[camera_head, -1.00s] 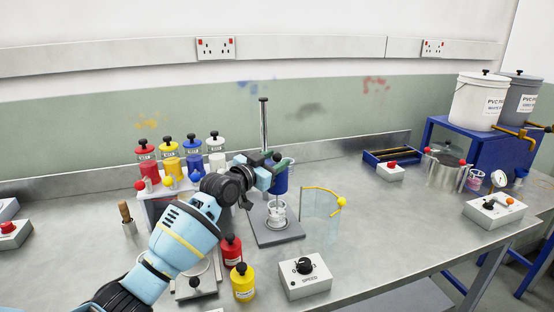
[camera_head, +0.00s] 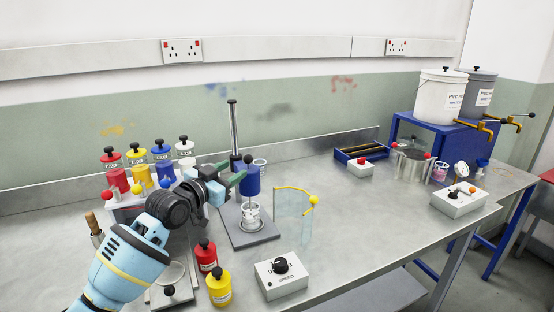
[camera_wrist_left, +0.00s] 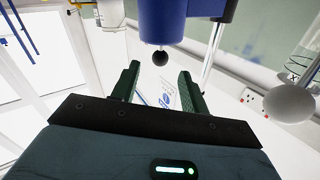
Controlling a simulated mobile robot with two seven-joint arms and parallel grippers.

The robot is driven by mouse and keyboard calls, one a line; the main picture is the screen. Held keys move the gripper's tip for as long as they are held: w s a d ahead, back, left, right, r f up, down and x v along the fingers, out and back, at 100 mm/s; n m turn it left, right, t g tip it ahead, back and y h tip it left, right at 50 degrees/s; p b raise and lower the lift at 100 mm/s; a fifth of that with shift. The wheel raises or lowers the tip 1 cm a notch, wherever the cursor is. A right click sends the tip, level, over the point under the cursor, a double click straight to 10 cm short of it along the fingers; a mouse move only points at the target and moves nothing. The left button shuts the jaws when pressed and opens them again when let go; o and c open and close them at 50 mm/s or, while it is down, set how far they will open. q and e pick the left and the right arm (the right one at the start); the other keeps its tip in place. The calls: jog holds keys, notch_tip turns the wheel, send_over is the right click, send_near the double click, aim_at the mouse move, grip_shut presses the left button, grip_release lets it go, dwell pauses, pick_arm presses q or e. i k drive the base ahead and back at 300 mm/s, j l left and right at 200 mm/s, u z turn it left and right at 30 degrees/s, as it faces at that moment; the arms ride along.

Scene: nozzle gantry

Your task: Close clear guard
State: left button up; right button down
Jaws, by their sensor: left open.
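The clear guard (camera_head: 292,218) is a curved transparent panel with a yellow top edge and a yellow ball knob (camera_head: 314,200). In the head view it stands swung out to the right of the mixer stand, so the cup's side is uncovered. The mixer has a blue motor body (camera_head: 251,182), a grey post and a cup (camera_head: 250,215) on a dark base. My left gripper (camera_head: 238,178) is open and empty, beside the blue body, apart from the guard's knob. In the left wrist view its green fingers (camera_wrist_left: 160,86) are spread below the blue body (camera_wrist_left: 178,22). My right gripper is not in view.
A speed control box (camera_head: 281,276) stands in front of the mixer. Red (camera_head: 205,256) and yellow (camera_head: 219,287) bottles stand left of it. A rack of coloured bottles is at the left. The bench right of the guard is clear up to a metal pot (camera_head: 411,165).

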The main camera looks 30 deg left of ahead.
aim_at(313, 199)
jog(key=k, duration=1)
